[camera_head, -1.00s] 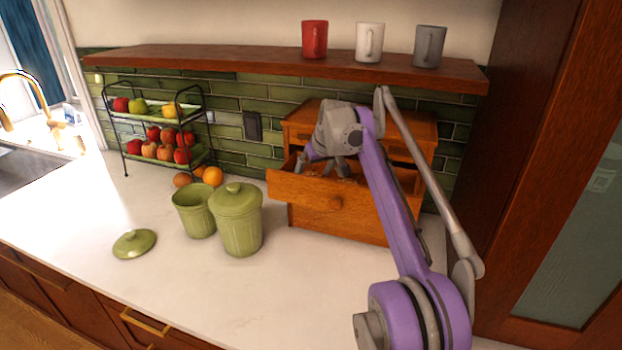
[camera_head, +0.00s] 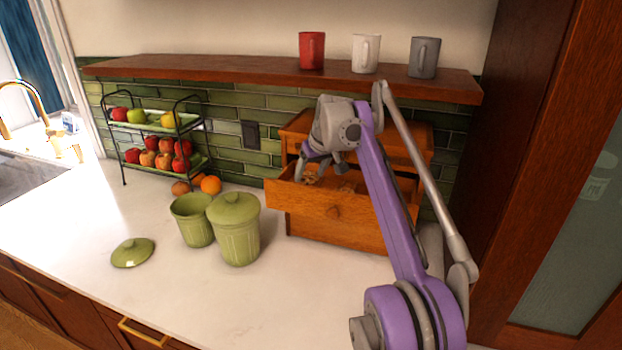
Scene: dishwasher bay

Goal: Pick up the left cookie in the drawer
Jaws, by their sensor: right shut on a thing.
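The wooden drawer (camera_head: 300,199) of the small cabinet on the counter is pulled open. My right gripper (camera_head: 319,172) points down over the left part of the drawer. It is shut on a small brown cookie (camera_head: 311,179), the left one, held around the level of the drawer's rim. The fingers and wrist partly cover it. Another brown shape, perhaps the other cookie (camera_head: 346,189), shows dimly in the drawer to the right. My left gripper is out of view.
A green lidded canister (camera_head: 235,232), an open green canister (camera_head: 193,222) and a loose lid (camera_head: 132,252) stand left of the drawer. A fruit rack (camera_head: 155,142) is further left. A shelf (camera_head: 270,72) with mugs hangs above. The front counter is clear.

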